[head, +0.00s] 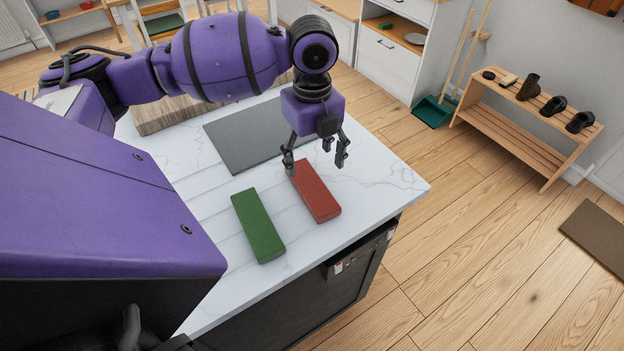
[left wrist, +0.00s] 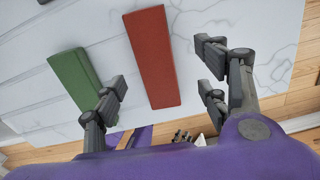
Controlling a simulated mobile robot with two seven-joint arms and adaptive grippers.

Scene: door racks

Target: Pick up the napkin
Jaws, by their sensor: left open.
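Two flat oblong pieces that look like folded napkins lie side by side on the white marble counter (head: 190,170). One is a red piece (head: 319,196) and the other is a green piece (head: 258,228); I cannot tell which one the task means. My left gripper (head: 315,160) is open, pointing down above the far end of the red piece. In the left wrist view the red piece (left wrist: 153,60) shows between the open fingers (left wrist: 160,80), apparently without being gripped. The green piece (left wrist: 78,75) lies to its left, partly behind one finger. My right gripper is not visible.
A grey mat (head: 245,140) lies on the counter behind the red piece, next to a wooden board (head: 165,118). The counter's right edge is close to the red piece. A shoe rack (head: 530,120) and a green dustpan (head: 432,112) stand farther off on the floor.

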